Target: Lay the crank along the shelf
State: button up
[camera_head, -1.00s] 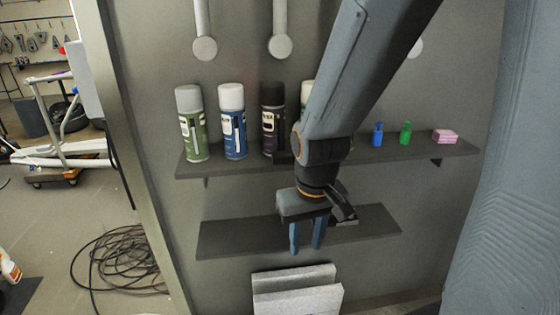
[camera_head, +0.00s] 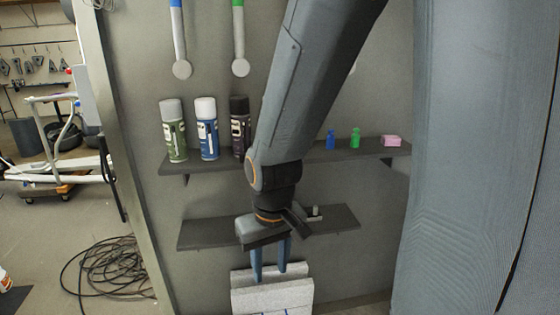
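A small light-grey piece with a short upright peg, which looks like the crank (camera_head: 315,214), lies on the dark lower shelf (camera_head: 340,221) toward its right end. Part of it is hidden behind my gripper's side, so its full length and direction cannot be told. My gripper (camera_head: 269,275) points down in front of the lower shelf, left of the crank. Its two blue fingers are apart with nothing between them. The fingertips hang below the shelf's front edge, over light-grey blocks.
Grey blocks (camera_head: 270,297) stand below. Rods (camera_head: 239,66) hang above. A cable coil (camera_head: 105,268) lies on the floor at left.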

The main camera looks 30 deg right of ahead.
jog(key=w+d+r+t+h+b, duration=0.1)
jog(key=w+d+r+t, duration=0.2)
jog(key=w+d+t, duration=0.55)
jog(key=w+d+r+t+b, duration=0.1)
jog(key=w+d+r+t, duration=0.3)
jog(key=w+d, duration=0.85)
jog(key=w+r+t+y, duration=0.2)
jog(key=w+r+t, duration=0.2)
jog(key=w+r, duration=0.25)
jog(key=w, duration=0.2)
jog(key=w+p, duration=0.1)
jog(key=w, duration=0.1)
jog(key=w+p, duration=0.1)
jog(key=w, duration=0.1)
jog(key=shift+w+a+f, duration=0.1)
jog(key=shift+w+a, duration=0.2)
jog(key=shift+a, duration=0.1)
grip_shut()
